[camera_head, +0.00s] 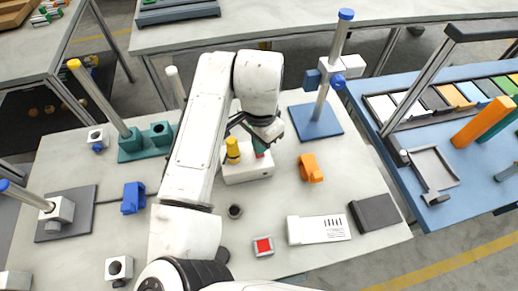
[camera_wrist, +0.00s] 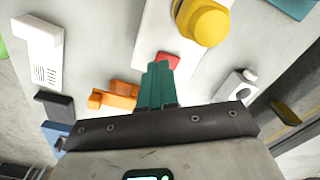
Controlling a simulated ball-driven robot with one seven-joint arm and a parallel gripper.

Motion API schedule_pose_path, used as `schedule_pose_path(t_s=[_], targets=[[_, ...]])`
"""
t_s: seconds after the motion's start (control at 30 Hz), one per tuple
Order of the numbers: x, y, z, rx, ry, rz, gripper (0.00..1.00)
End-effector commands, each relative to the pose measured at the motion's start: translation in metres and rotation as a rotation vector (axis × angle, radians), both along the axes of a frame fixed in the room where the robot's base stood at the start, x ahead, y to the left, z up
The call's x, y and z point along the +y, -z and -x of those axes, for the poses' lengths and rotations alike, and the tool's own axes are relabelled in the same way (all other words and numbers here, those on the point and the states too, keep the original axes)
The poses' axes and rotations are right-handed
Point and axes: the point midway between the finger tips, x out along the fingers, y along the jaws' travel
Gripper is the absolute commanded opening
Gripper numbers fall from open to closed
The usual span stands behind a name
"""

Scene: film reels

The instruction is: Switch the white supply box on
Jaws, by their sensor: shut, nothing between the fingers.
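The white supply box (camera_head: 247,174) lies on the grey table below my gripper, with a yellow knob (camera_head: 232,149) on its left part and a small red switch (camera_head: 260,155) to the right. In the wrist view, the white box (camera_wrist: 163,28) carries the large yellow knob (camera_wrist: 208,22), and the red switch (camera_wrist: 171,58) is partly hidden behind my fingertips. My gripper (camera_head: 259,147) points down at the switch with its teal fingers together and empty. In the wrist view, the fingertips (camera_wrist: 158,70) overlap the switch's edge; whether they touch it I cannot tell.
An orange bracket (camera_head: 311,168) stands right of the box, and a blue-based stand (camera_head: 315,122) behind it. A dark cup (camera_head: 235,211), a red button unit (camera_head: 263,246) and a white slotted box (camera_head: 319,229) are in front. A teal stand (camera_head: 132,148) is at left.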

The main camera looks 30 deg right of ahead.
Motion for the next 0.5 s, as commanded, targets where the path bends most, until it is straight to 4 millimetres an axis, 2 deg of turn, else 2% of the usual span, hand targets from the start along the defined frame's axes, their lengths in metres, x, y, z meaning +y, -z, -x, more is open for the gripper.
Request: schedule_pose_path(t_s=[0.5], targets=[[0.0002, 0.0078, -0.0001, 0.000, 0.000, 0.000, 0.00]])
